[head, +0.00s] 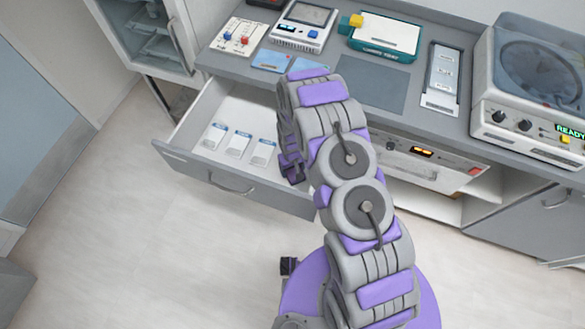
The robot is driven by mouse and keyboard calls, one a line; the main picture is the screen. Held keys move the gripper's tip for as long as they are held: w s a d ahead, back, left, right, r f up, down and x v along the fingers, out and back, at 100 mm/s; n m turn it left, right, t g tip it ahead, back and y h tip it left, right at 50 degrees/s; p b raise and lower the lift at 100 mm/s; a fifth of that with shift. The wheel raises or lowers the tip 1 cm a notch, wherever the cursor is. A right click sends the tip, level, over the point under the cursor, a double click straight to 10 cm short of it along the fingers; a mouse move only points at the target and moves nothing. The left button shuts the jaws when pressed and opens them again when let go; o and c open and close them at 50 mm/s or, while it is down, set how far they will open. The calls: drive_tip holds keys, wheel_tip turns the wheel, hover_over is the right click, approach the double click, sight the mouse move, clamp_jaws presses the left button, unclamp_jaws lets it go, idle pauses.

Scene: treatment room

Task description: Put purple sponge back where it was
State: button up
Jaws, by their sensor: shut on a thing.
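My gripper (293,177) hangs at the end of my bent arm, over the right part of the open drawer (176,157). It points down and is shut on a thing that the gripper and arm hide. Purple patches show around the gripper, but I cannot tell any of them from my own purple arm pads. No purple sponge stands out clearly anywhere else in view. The open drawer holds several small white-and-blue packets (238,144) in its front part, with bare floor behind them.
The grey counter holds a switch box (239,37), a meter (303,25), a teal-edged board (386,36) with a yellow block (356,20), blue cards (271,60), a grey mat (371,83), a slotted strip (442,78) and a centrifuge-like machine (535,85). The floor at left is clear.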

drive_tip(key=shift+d, duration=0.55)
drive_tip(key=o, duration=0.7)
drive_tip(key=shift+o, duration=1.4)
drive_tip(key=shift+a, duration=0.2)
drive_tip(key=shift+o, duration=0.2)
drive_tip(key=shift+a, duration=0.25)
drive_tip(key=shift+d, duration=0.25)
drive_tip(key=shift+w+a+r, duration=0.1)
drive_tip(key=shift+r, duration=0.45)
wheel_tip(320, 180, up, 11)
drive_tip(key=p, duration=0.2)
